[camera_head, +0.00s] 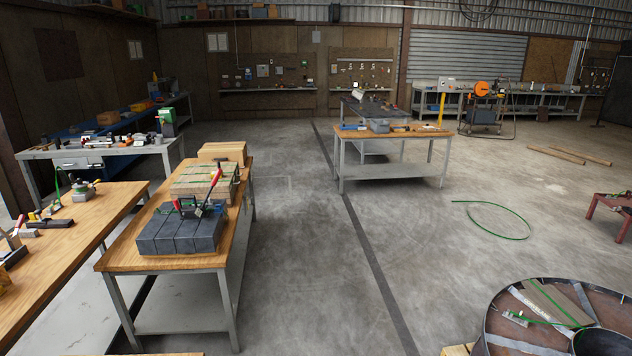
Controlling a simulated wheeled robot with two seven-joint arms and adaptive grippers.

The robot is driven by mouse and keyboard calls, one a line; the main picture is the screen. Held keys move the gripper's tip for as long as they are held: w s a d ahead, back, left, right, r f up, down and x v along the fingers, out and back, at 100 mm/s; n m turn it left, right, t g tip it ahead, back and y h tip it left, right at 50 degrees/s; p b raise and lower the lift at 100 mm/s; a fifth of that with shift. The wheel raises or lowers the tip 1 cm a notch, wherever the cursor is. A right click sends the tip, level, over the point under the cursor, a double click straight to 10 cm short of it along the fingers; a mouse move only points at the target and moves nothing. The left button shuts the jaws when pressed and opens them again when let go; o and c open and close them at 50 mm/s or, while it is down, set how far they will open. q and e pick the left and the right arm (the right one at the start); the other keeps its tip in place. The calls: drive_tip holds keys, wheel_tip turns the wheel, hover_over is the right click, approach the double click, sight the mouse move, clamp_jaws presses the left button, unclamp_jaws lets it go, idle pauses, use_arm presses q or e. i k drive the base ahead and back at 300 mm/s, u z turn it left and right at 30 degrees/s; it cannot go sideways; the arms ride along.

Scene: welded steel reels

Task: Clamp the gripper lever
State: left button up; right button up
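A tool with red-ended levers (213,188) stands on a stack of dark grey blocks (180,232) on the near wooden-topped bench. One lever rises steeply up and to the right; a shorter red piece shows at its left. It is too small to tell how the lever sits against the tool body. A small metal device (515,318) lies in the large round steel reel (487,328) at the lower right, beside a green strap (540,320). I cannot tell which of these has the gripper lever. Neither of my grippers is in view.
A second wooden bench (60,262) with tools is at the left. Cardboard boxes (222,152) stand behind the blocks. A table (393,134) stands mid-room. A green strap loop (492,219) lies on the floor, and a red stand (610,205) is at right. The middle floor is clear.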

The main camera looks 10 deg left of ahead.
sight(175, 200)
drive_tip(key=i, duration=6.45)
drive_tip(key=u, duration=2.9)
